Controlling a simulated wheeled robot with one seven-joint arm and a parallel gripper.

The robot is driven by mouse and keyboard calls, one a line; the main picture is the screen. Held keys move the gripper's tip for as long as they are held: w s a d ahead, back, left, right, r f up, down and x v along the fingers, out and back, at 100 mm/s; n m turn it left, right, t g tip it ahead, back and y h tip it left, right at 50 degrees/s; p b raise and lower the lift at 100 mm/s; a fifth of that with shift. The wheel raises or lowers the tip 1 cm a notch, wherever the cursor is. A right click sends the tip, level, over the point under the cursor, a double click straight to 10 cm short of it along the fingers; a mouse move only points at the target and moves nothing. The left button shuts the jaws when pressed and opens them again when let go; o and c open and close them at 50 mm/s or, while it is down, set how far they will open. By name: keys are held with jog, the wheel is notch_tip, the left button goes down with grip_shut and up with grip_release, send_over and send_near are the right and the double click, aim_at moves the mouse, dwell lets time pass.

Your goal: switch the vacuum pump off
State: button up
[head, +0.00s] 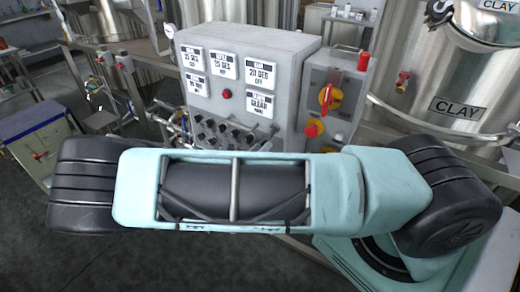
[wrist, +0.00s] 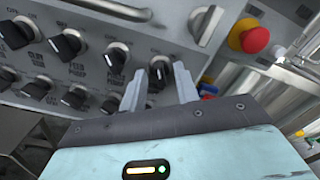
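The grey control panel (head: 290,60) stands in the middle of the head view, with rows of black rotary switches (head: 222,130) low on its front. In the wrist view several of these switches show close up, tilted, with small labels I cannot read surely, so I cannot tell which is the vacuum pump's. My gripper (wrist: 159,83) is open in the wrist view. One black switch (wrist: 158,71) at the right end of the upper row shows between its fingertips; I cannot tell whether they touch it. My arm hides the gripper in the head view.
A red mushroom button on yellow (wrist: 249,36) is right of the gripper. A grey box with a red-yellow rotary switch (head: 328,97) stands right of the panel. Steel tanks labelled CLAY (head: 458,107) are at the right.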

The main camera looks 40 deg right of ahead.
jog(key=b+v, duration=0.4)
jog(key=v, duration=1.3)
jog(key=shift+a+b, duration=0.15)
jog(key=shift+b, duration=0.15)
jog(key=shift+s, duration=0.1)
jog(key=s+a+r+m+g+y, duration=0.3)
jog(key=s+r+m+y, duration=0.3)
jog(key=s+m+y, duration=0.2)
jog(key=s+a+r+m+g+y, duration=0.3)
jog(key=s+a+r+m+y, duration=0.2)
jog(key=m, duration=0.7)
jog(key=s+r+y, duration=0.2)
jog(key=s+y, duration=0.2)
jog(key=s, duration=0.1)
jog(key=shift+r+y, duration=0.15)
jog(key=shift+y, duration=0.15)
jog(key=shift+s, duration=0.15)
